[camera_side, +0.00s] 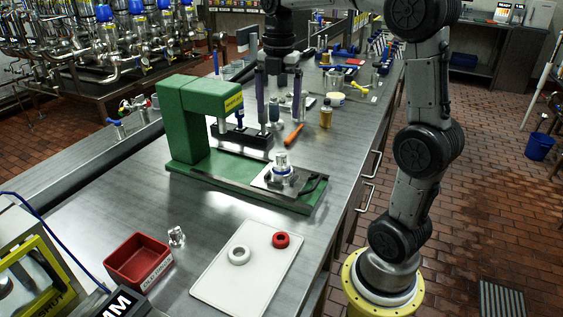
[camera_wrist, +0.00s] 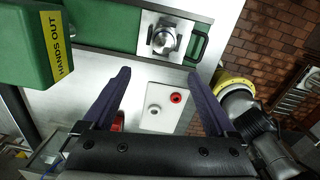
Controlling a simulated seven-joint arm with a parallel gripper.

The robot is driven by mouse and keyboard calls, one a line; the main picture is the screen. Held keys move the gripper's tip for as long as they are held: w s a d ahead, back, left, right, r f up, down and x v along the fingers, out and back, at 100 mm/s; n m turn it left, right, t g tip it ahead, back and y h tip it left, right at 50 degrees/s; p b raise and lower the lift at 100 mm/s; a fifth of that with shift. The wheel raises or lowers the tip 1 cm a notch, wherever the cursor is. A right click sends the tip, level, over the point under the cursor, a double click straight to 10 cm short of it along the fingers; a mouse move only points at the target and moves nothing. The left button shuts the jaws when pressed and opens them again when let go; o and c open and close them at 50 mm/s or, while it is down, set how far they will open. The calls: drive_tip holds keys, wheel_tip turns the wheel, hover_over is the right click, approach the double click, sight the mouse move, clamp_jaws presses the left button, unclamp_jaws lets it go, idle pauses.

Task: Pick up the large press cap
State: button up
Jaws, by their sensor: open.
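The white one looks slightly larger; neither is marked as the large press cap. In the wrist view the white cap (camera_wrist: 154,109) and red cap (camera_wrist: 176,98) show between and below my fingertips. My gripper (camera_side: 280,123) is open and empty, fingers pointing down, high over the bench by the green press (camera_side: 190,120), well away from the caps. It also shows in the wrist view (camera_wrist: 159,74).
The press's sliding plate holds a metal fitting with a blue band (camera_side: 283,176). A red bin (camera_side: 138,260) and a small clear piece (camera_side: 177,236) stand left of the board. Bottles and tools crowd the bench behind.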

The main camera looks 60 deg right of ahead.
sight(282, 153)
drive_tip(key=f, duration=0.9)
drive_tip(key=d+f, duration=0.1)
drive_tip(key=f, duration=0.4)
drive_tip(key=shift+s+f, duration=0.2)
drive_tip(key=shift+f, duration=0.15)
drive_tip(key=shift+d, duration=0.1)
clamp_jaws()
drive_tip(key=shift+r, duration=0.1)
